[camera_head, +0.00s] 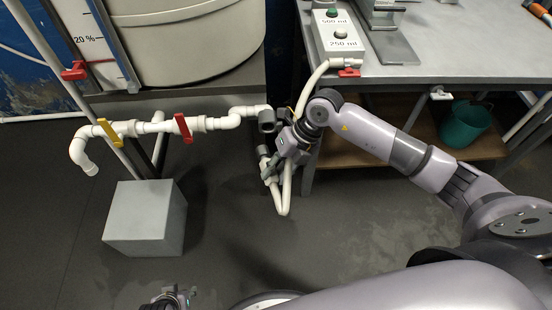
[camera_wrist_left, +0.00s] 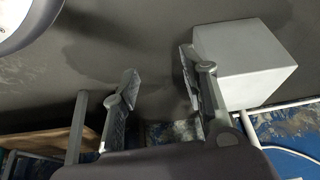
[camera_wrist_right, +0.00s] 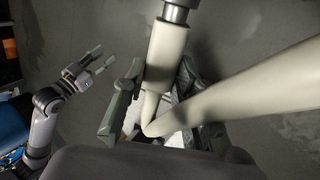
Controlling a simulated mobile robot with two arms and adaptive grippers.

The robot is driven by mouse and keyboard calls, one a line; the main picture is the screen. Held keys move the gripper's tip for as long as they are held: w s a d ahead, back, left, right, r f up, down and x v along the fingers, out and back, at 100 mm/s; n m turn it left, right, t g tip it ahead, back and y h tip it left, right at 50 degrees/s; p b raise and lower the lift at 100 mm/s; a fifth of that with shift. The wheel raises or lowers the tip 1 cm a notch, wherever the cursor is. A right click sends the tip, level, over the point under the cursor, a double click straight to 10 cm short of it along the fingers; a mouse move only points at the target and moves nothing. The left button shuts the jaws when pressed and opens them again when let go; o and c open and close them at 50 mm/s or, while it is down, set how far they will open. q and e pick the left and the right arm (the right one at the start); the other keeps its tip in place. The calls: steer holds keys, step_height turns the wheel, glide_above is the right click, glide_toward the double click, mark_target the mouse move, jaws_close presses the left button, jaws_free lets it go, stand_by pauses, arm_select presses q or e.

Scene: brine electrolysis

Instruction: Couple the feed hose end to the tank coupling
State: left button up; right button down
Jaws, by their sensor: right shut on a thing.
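The tank coupling (camera_head: 267,119) is a dark grey fitting at the right end of the white pipe, facing down. The feed hose end (camera_head: 264,161) stands roughly upright just below it, apparently with a gap. My right gripper (camera_head: 272,170) is shut on the hose end. In the right wrist view the thick pale hose end (camera_wrist_right: 165,55) lies between the fingers, with a dark grey collar at its tip; what joins that collar at the frame edge is unclear. My left gripper (camera_wrist_left: 158,85) is open and empty; it also shows in the right wrist view (camera_wrist_right: 92,65).
The hose (camera_head: 308,90) loops from the grey dosing box (camera_head: 338,38) on the bench (camera_head: 440,40). The pipe carries yellow (camera_head: 108,130) and red (camera_head: 183,128) valve levers. A grey block (camera_head: 145,218) stands on the floor below. A teal bucket (camera_head: 465,123) sits under the bench.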

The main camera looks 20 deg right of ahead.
steer(key=m+t, duration=0.1)
steer(key=m, duration=0.1)
steer(key=shift+r+m+p, duration=0.15)
steer(key=shift+m+p, duration=0.15)
arm_select(q)
steer(key=s, duration=0.1)
steer(key=s+a+f+g, duration=0.1)
steer(key=s, duration=0.1)
steer(key=s+g, duration=0.1)
steer(key=shift+s+a+f, duration=0.2)
steer(key=shift+s+f, duration=0.05)
steer(key=shift+s, duration=0.1)
